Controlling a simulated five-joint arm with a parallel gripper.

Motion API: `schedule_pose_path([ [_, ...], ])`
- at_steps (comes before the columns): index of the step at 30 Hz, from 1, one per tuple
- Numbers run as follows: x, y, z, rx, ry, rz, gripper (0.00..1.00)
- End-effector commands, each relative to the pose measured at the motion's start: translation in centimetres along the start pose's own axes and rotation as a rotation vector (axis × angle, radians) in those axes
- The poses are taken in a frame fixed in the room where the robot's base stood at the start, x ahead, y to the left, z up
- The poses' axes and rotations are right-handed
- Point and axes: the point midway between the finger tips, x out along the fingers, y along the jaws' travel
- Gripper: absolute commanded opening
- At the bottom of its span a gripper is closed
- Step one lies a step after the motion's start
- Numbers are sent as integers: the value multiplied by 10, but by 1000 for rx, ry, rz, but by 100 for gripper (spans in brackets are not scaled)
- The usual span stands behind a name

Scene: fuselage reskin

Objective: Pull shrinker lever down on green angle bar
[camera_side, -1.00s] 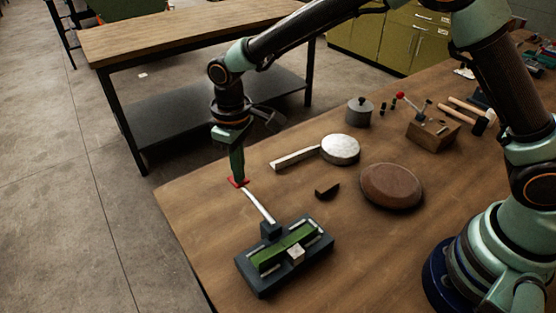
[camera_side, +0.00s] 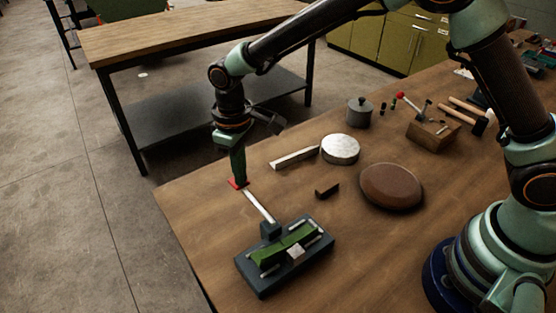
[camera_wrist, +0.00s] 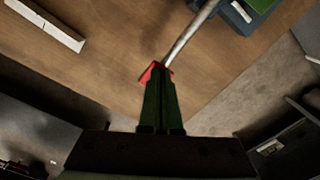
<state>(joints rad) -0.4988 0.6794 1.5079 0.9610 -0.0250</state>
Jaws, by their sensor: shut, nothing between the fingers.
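The shrinker (camera_side: 254,284) is a dark blue-grey block near the bench's front edge. The green angle bar (camera_side: 268,255) lies across its top and looks slightly bent. The pale lever (camera_side: 258,206) runs from the shrinker toward the upper left, at a low slant, and ends in a red grip (camera_side: 243,185). My gripper (camera_side: 239,183) points down, its green fingers shut together with their tips at the red grip, apparently pressing on it from above. In the wrist view, the fingertips (camera_wrist: 160,70) overlap the red grip (camera_wrist: 148,74), hiding part of it.
A pale bar (camera_side: 295,158), a round silver block (camera_side: 340,149), a small brown block (camera_side: 327,190) and a brown oval pad (camera_side: 391,186) lie behind the shrinker. A grey lidded pot (camera_side: 359,112) stands farther back. The bench is clear left of the lever.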

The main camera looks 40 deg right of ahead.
Motion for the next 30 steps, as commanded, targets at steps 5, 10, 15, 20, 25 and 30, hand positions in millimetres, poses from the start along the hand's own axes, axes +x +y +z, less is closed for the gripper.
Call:
schedule_pose_path([
  [5,-14,0,-1,0,7,0,0],
  [10,-27,0,-2,0,8,0,0],
  [15,-40,0,-2,1,9,0,0],
  [20,-51,0,-2,1,8,0,0],
  [25,-63,0,-2,1,8,0,0],
  [30,-76,0,-2,0,9,0,0],
])
